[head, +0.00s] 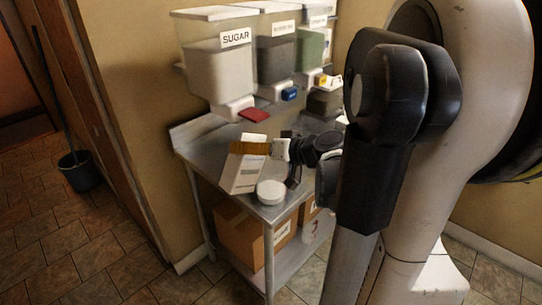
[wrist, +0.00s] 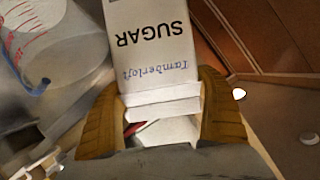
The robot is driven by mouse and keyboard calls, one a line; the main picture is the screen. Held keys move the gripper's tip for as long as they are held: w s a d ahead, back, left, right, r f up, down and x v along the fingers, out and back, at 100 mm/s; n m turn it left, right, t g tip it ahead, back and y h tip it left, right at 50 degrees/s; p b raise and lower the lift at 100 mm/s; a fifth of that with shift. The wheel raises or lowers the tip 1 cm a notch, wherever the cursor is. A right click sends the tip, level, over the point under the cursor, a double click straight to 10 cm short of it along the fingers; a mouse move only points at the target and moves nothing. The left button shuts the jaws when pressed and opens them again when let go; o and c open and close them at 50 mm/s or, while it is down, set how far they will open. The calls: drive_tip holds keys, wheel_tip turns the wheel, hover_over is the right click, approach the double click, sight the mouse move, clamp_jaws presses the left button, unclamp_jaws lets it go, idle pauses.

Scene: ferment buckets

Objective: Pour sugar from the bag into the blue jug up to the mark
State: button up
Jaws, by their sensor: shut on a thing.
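My gripper (head: 250,147) is shut on the white sugar bag (head: 243,174), which it holds over the near left part of the steel table, leaning slightly. In the wrist view my gripper's two orange-brown fingers (wrist: 158,86) press the bag's (wrist: 152,50) sides. Its printed "SUGAR" reads upside down there. A clear jug (wrist: 45,35) with red measuring lines and a blue curved part shows at upper left of the wrist view, beside the bag and apart from it. Its fill level is not clear. I cannot pick the jug out in the head view.
A steel table (head: 205,147) stands against the wall. A dispenser labelled SUGAR (head: 218,70) and others hang behind it. A round white tub (head: 271,192) sits near the front corner, close to the bag. A cardboard box (head: 240,235) is on the lower shelf.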

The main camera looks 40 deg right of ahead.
drive_tip(key=shift+n+h, duration=0.6)
drive_tip(key=shift+n, duration=0.3)
drive_tip(key=r+p, duration=0.1)
drive_tip(key=r, duration=0.1)
drive_tip(key=r+p, duration=0.4)
drive_tip(key=shift+d+r, duration=0.15)
drive_tip(key=shift+d, duration=0.2)
drive_tip(key=shift+f, duration=0.25)
drive_tip(key=shift+n+h, duration=0.7)
drive_tip(key=shift+n, duration=0.2)
drive_tip(key=shift+s+a+r+p, duration=0.25)
drive_tip(key=shift+s+a+p, duration=0.15)
drive_tip(key=shift+s, duration=0.3)
drive_tip(key=shift+s+a+r+p, duration=0.25)
drive_tip(key=shift+s+a+p, duration=0.2)
drive_tip(key=shift+s, duration=0.3)
drive_tip(key=shift+s+a+r+p, duration=0.25)
drive_tip(key=shift+s+a+p, duration=0.15)
drive_tip(key=shift+s, duration=0.3)
